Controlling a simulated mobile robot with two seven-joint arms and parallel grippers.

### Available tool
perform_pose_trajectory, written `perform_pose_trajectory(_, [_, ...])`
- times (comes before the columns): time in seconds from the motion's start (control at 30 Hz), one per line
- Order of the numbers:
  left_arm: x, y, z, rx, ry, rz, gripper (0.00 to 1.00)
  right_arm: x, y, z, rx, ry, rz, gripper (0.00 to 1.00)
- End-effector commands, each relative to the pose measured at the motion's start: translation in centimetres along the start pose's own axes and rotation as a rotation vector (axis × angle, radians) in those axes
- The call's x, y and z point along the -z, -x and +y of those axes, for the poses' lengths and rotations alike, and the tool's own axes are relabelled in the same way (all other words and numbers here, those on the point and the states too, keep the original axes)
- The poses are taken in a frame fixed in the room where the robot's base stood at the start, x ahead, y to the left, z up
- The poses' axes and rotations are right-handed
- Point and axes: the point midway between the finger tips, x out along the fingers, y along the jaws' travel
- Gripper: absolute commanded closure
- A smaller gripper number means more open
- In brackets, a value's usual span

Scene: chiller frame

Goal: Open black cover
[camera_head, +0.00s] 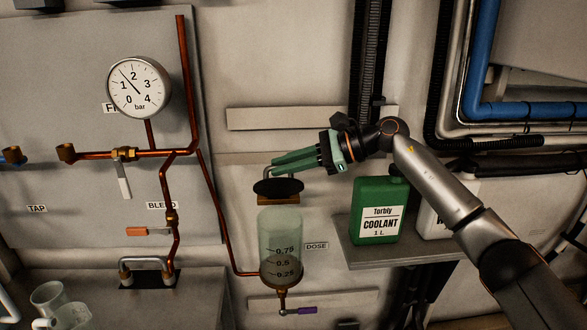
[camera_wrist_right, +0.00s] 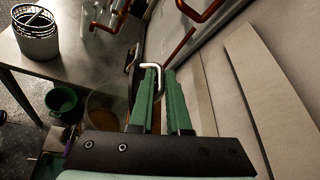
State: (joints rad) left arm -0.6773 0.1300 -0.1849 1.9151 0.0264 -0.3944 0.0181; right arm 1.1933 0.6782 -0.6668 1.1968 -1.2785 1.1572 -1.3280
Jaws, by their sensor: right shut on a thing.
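The black cover (camera_head: 278,187) is a round dark disc above the clear dosing cylinder (camera_head: 281,232), which is marked 0.75, 0.5 and 0.25. A brass-coloured part (camera_head: 281,199) shows just under the disc. I cannot tell whether the cover touches the cylinder's rim. My right gripper (camera_head: 276,163) reaches in from the right with green fingers, just above the cover. In the right wrist view its fingers (camera_wrist_right: 150,75) are shut on the pale bent handle (camera_wrist_right: 153,66) of the cover. The disc is mostly hidden there. My left gripper is not in view.
A green coolant jug (camera_head: 377,210) stands on a grey shelf (camera_head: 405,252) right of the cylinder, under my right arm. Copper pipes (camera_head: 205,190) and a pressure gauge (camera_head: 139,87) are to the left. A purple-handled valve (camera_head: 300,311) sits below the cylinder. Clear cups (camera_head: 70,317) stand lower left.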

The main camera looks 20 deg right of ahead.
Motion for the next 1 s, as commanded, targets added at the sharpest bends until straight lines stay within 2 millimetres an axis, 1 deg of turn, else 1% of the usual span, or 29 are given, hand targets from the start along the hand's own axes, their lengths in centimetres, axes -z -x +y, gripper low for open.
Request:
perform_pose_trajectory(0.2, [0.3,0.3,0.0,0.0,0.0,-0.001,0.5,0.3,-0.3,-1.4,-0.001,-0.003,0.01,1.0])
perform_pose_trajectory(0.4, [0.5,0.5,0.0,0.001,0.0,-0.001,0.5,0.6,-0.4,-2.2,-0.003,-0.004,0.011,1.0])
perform_pose_trajectory(0.67, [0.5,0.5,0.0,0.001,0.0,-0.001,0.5,0.9,-0.6,-2.6,-0.006,-0.003,0.014,1.0])
perform_pose_trajectory(1.0, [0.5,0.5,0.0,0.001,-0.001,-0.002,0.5,1.1,-0.6,-2.6,-0.006,-0.004,0.015,1.0])
